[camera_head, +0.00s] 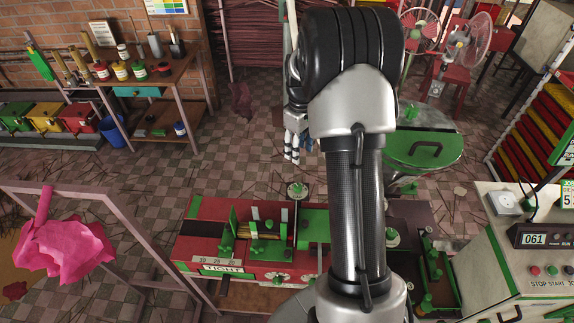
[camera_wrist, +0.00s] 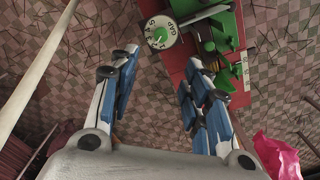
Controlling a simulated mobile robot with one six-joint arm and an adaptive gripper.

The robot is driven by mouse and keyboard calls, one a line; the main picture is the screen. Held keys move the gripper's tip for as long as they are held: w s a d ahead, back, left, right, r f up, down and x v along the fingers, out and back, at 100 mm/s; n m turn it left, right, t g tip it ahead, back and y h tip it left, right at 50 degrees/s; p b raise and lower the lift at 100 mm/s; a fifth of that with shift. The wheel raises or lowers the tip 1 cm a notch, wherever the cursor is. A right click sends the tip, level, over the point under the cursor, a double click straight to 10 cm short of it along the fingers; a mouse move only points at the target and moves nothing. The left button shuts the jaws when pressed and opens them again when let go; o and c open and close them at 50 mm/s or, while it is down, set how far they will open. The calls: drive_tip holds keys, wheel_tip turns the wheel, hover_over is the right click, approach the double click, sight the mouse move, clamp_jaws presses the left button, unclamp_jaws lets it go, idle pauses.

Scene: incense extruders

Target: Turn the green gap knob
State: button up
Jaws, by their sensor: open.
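The gap knob (camera_wrist: 158,36) is a green knob on a white round dial marked "GAP" and numbers, at the top of the wrist view. In the head view my gripper (camera_head: 291,152) hangs just behind the dial, partly hidden by my arm.
The red machine (camera_head: 205,232) carries green brackets and white dials on its front. A pink cloth (camera_head: 65,247) is at left, a control box with a display (camera_head: 535,239) at right. Sticks litter the tiled floor.

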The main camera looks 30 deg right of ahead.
sight(298, 186)
drive_tip(key=f+b, duration=0.1)
drive_tip(key=f, duration=1.6)
drive_tip(key=shift+s+f, duration=0.15)
drive_tip(key=shift+s, duration=0.05)
drive_tip(key=shift+c, duration=0.5)
clamp_jaws()
